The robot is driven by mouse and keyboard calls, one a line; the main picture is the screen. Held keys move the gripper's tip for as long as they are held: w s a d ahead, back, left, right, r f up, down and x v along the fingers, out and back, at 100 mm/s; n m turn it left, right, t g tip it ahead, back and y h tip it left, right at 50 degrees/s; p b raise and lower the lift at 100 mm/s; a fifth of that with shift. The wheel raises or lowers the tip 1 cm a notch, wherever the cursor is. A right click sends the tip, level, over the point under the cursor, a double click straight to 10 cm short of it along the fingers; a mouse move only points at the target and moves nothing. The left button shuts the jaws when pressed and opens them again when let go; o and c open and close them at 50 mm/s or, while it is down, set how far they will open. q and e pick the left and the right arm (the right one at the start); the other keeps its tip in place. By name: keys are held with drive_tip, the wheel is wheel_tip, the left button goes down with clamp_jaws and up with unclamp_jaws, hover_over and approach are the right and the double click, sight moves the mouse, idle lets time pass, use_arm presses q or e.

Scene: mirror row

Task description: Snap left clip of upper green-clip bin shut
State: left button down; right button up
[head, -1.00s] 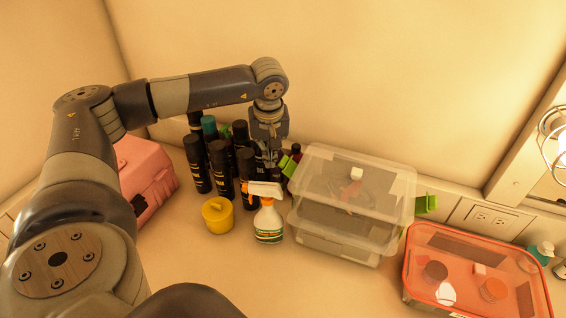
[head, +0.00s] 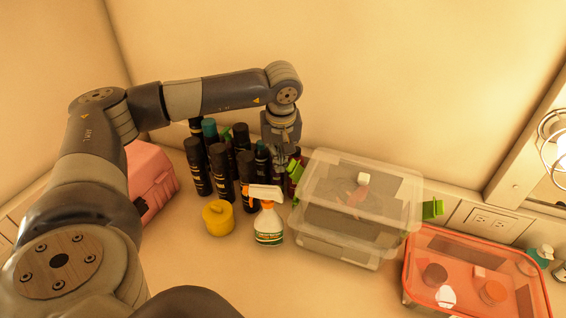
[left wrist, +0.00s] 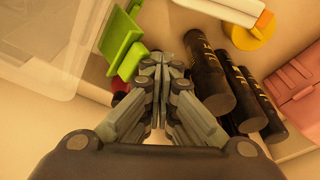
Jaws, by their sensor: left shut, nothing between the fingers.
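The upper clear bin (head: 345,215) with a translucent lid sits on another clear bin (head: 335,250). Its left green clip (head: 295,171) is partly hidden by my left gripper (head: 283,158) in the head view. In the left wrist view the clip (left wrist: 121,38) shows at the bin's edge, with a flap angled toward my fingers; I cannot tell whether it is fully closed. My left gripper (left wrist: 160,62) is shut and empty, close beside the clip; contact is unclear. The right green clip (head: 432,209) sticks outward. My right gripper is not in view.
Several dark bottles (head: 221,170), a yellow pot (head: 218,217) and a spray bottle (head: 268,224) crowd the left side. A pink case (head: 150,180) stands farther left. An orange-lidded bin (head: 470,250) is at right. The wall is close behind.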

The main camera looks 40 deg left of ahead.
sight(297, 166)
use_arm(q)
drive_tip(key=shift+w+d+r+p, duration=0.15)
drive_tip(key=shift+w+d+r, duration=0.1)
drive_tip(key=shift+d, duration=0.5)
drive_tip(key=shift+w+d+r+p, duration=0.1)
drive_tip(key=shift+w+d+r, duration=0.1)
drive_tip(key=shift+d, duration=0.55)
drive_tip(key=shift+w+d+r+p, duration=0.15)
drive_tip(key=shift+w+d, duration=0.1)
drive_tip(key=shift+d, duration=0.5)
drive_tip(key=shift+s+a+r+p, duration=0.15)
drive_tip(key=shift+r+p, duration=0.45)
drive_tip(key=shift+r, duration=0.4)
drive_tip(key=shift+w+a+r+p, duration=0.1)
drive_tip(key=shift+a+r+p, duration=0.1)
drive_tip(key=shift+r+p, duration=0.6)
drive_tip(key=shift+s+a+r+p, duration=0.15)
drive_tip(key=shift+r+p, duration=0.25)
drive_tip(key=shift+r, duration=0.75)
drive_tip(key=shift+f, duration=0.15)
